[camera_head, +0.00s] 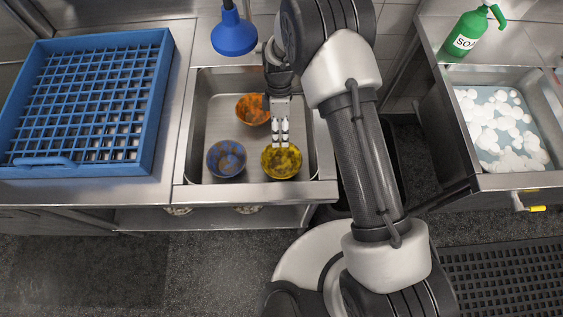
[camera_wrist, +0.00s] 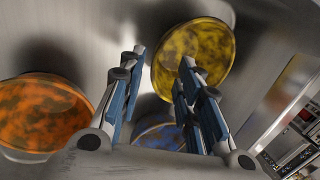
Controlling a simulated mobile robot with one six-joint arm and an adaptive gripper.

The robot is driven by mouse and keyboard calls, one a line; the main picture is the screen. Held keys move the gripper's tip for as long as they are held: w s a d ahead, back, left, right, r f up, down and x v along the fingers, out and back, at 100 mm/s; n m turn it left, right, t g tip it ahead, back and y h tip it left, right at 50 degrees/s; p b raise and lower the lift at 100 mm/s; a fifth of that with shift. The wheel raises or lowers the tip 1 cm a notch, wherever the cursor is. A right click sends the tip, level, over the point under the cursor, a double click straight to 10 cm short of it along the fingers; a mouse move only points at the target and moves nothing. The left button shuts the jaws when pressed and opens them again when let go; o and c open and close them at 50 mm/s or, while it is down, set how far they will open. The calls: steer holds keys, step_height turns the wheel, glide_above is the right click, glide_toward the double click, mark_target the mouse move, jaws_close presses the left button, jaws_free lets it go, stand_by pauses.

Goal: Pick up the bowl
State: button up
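Three patterned bowls sit in the metal sink (camera_head: 198,120). The yellow bowl (camera_head: 289,167) is at the front right, the blue bowl (camera_head: 227,159) at the front left, and the orange bowl (camera_head: 252,110) at the back. My gripper (camera_head: 281,143) is over the sink, with its fingertips above the back part of the yellow bowl. In the wrist view my gripper (camera_wrist: 159,78) is open, its fingers apart with nothing between them. The yellow bowl (camera_wrist: 192,58) shows past the fingertips, the orange bowl (camera_wrist: 38,114) at left, and the blue bowl (camera_wrist: 160,136) partly hidden behind the fingers.
A blue dish rack (camera_head: 157,110) stands on the counter left of the sink. At right are a foamy basin (camera_head: 551,140) and a green soap bottle (camera_head: 467,36). The bowls stand close together.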

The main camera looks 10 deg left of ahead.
mark_target(280, 156)
steer(key=b+x, duration=0.1)
steer(key=x, duration=0.3)
steer(key=shift+f, duration=0.35)
steer(key=shift+c, duration=0.4)
jaws_close()
